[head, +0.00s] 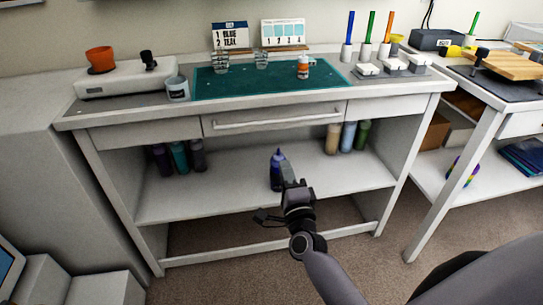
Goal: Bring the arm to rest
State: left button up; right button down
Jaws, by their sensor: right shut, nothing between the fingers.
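My right arm reaches in from the lower right. Its gripper (288,170) is shut and empty, in front of the lower shelf of the workbench. A dark blue bottle (276,172) stands upright on that shelf, just left of the gripper's fingers in the picture and partly hidden by them. I cannot tell whether the fingers touch it. My left gripper is not in view.
The workbench (120,132) has a closed drawer (275,118) above the shelf (235,182). Several bottles stand at the shelf's left and right ends. A green mat (230,86) with cups lies on top. A side table (520,88) stands at right.

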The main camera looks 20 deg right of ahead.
jog(key=s+a+f+n+g+y+p, duration=0.2)
jog(key=s+n+g+p, duration=0.1)
jog(key=s+n, duration=0.4)
jog(key=s+a+f+n+g+y+p, duration=0.2)
jog(key=s+n+g+p, duration=0.1)
jog(key=s+n, duration=0.5)
jog(key=s+a+f+n+g+y+p, duration=0.2)
jog(key=s+n+g+p, duration=0.1)
jog(key=s+n, duration=0.5)
jog(key=shift+s+a+f+y+p, duration=0.2)
jog(key=shift+s+a+y+p, duration=0.15)
jog(key=shift+s+p, duration=0.55)
